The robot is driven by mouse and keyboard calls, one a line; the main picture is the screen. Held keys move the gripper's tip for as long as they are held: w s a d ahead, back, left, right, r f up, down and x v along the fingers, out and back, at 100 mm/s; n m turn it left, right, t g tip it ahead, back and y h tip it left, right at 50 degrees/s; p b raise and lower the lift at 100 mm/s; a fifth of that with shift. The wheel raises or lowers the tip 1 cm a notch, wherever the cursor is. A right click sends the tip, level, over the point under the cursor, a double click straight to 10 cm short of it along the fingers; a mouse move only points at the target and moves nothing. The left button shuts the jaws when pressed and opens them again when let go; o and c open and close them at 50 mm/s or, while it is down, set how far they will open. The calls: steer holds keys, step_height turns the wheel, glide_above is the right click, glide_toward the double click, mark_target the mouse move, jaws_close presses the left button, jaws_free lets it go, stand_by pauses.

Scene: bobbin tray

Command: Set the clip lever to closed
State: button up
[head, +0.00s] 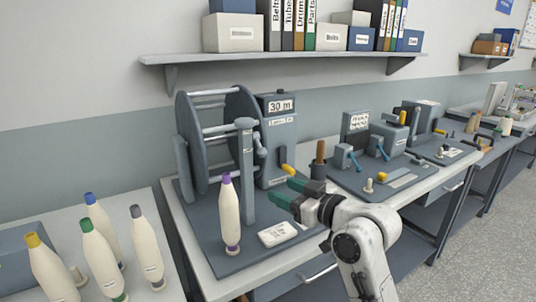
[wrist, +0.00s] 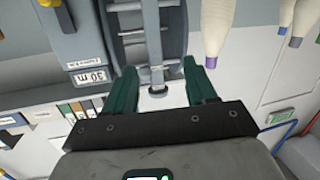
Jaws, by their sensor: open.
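My gripper (head: 282,191) is open and empty, with green fingers, in front of the grey winding machine (head: 280,135) and right of its upright post (head: 247,180). In the wrist view the open gripper (wrist: 160,68) has the post's end (wrist: 157,90) in line between its fingers, apart from them as far as I can tell. A yellow-tipped handle (head: 287,169) shows just above the fingers in the head view. A small grey lever (head: 261,146) is on the machine's side. Blue levers (head: 354,157) (head: 383,153) stand on the bench further right. I cannot tell which is the clip lever.
A purple-topped bobbin (head: 229,215) stands on the machine's base plate, beside a white label plate (head: 277,234). Several more bobbins (head: 100,255) stand on the left table. A dark cup with a brown handle (head: 319,168) is behind my gripper. A shelf (head: 290,55) runs above.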

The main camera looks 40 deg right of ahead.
steer(key=t, duration=0.1)
glide_toward(266, 154)
steer(key=shift+n, duration=0.4)
steer(key=w+p, duration=0.3)
steer(key=w, duration=0.6)
steer(key=shift+p, duration=0.3)
steer(key=shift+c, duration=0.2)
